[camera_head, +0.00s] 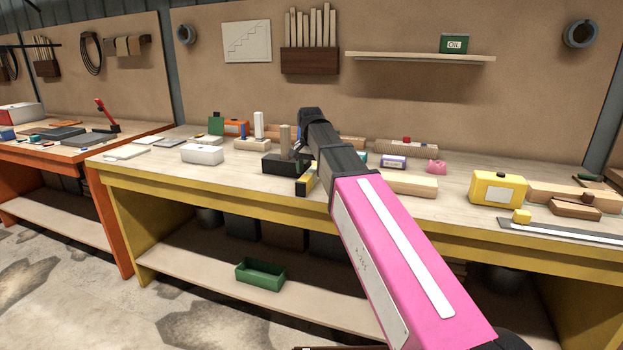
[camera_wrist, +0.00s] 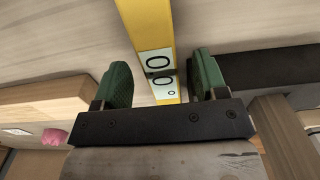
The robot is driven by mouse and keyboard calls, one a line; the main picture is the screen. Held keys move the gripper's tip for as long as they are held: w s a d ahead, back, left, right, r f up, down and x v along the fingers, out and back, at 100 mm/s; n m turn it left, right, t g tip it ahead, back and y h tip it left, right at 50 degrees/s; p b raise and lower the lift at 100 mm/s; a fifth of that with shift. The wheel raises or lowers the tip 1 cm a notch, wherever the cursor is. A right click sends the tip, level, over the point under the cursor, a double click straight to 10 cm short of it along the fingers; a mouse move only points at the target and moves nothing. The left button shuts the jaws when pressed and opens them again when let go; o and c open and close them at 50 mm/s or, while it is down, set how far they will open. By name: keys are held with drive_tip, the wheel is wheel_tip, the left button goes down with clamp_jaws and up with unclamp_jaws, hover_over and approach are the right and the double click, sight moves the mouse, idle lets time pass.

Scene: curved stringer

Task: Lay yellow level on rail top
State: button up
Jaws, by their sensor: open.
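The yellow level (camera_wrist: 147,22) runs down between the two green finger pads of my open gripper (camera_wrist: 160,85) in the wrist view. It bears white labels with black zeros. A gap shows between the level and the left pad; the right pad is closer to it. In the head view, a yellow, black-ended piece of the level (camera_head: 307,183) shows at the bench's front edge, partly hidden by my pink arm.
A black block with a wooden post (camera_head: 281,164) stands left of the level and close to my right finger in the wrist view. A white box (camera_head: 202,154), a yellow canister (camera_head: 497,188) and a metal straightedge (camera_head: 570,236) lie on the bench. A green tray (camera_head: 260,274) sits on the lower shelf.

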sight(310, 172)
wheel_tip(310, 172, down, 3)
drive_tip(key=shift+w+f, duration=0.1)
drive_tip(key=c, duration=1.2)
